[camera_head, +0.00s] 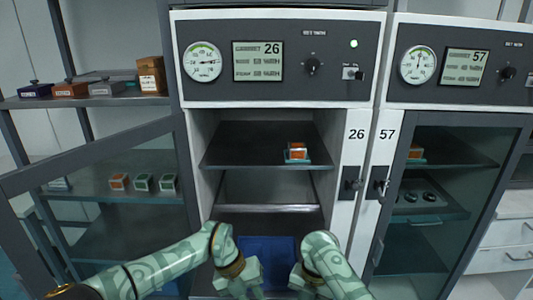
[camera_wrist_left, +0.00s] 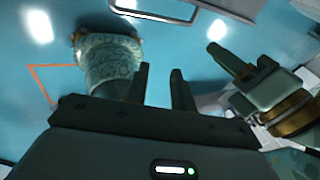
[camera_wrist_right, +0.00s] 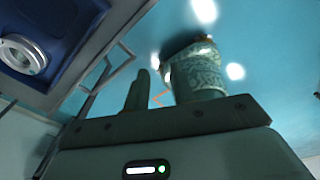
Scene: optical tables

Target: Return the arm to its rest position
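My left arm, patterned green, reaches in from the left in the head view, with its gripper (camera_head: 240,287) low in front of the open cabinet 26. In the left wrist view the left gripper (camera_wrist_left: 160,80) has two dark fingers apart with nothing between them. My right arm bends down just to its right in the head view, with its gripper (camera_head: 300,280) close to the left one. In the right wrist view one finger of the right gripper (camera_wrist_right: 152,85) stands out clearly. The other blends into my body behind it, and no held object shows.
Cabinet 26 (camera_head: 346,170) stands open, its glass door (camera_head: 100,200) swung left. An orange-and-green block (camera_head: 296,152) sits on its shelf. A blue tray (camera_head: 268,250) lies low between my arms. Closed cabinet 57 (camera_head: 440,190) is right. Boxes (camera_head: 150,75) rest on the left shelf.

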